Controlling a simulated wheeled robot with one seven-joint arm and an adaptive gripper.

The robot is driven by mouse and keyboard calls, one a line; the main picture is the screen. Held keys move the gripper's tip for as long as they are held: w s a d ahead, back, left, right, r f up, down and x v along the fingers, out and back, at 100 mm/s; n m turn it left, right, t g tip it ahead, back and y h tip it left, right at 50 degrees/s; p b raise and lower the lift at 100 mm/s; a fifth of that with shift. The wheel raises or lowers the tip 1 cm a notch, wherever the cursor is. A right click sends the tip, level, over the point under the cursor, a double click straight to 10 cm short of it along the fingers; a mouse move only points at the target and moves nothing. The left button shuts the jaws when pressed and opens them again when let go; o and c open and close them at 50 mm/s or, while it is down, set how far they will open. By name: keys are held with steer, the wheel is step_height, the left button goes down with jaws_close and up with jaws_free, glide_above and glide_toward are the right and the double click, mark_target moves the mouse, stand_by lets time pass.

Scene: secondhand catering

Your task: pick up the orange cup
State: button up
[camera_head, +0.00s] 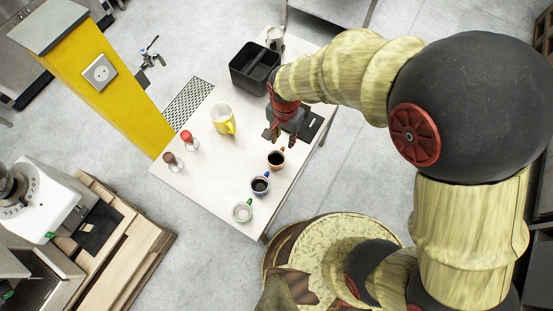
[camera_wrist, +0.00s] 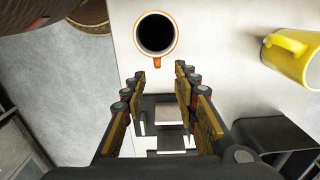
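The orange cup (camera_head: 276,158) stands upright on the white table, with dark contents inside. In the wrist view the orange cup (camera_wrist: 156,38) is seen from above, beyond the fingertips, with its handle pointing toward my gripper. My gripper (camera_head: 279,138) is above the table, just behind the cup in the head view. In the wrist view my gripper (camera_wrist: 160,82) has its fingers spread apart with nothing between them. The cup is outside the fingers.
A blue cup (camera_head: 260,185) and a glass cup with a green handle (camera_head: 242,211) stand nearby. A yellow mug (camera_head: 222,119), two stampers with red and brown knobs (camera_head: 187,138), a black bin (camera_head: 254,68) and a metal pitcher (camera_head: 275,38) share the white table (camera_head: 213,183).

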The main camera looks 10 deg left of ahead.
mark_target(284, 148)
step_height(284, 148, down, 7)
steer(key=b, duration=0.3)
steer(key=shift+s+d+f, duration=0.1)
steer(key=shift+s, duration=0.05)
steer(key=shift+c, duration=0.4)
jaws_close()
stand_by(0.3)
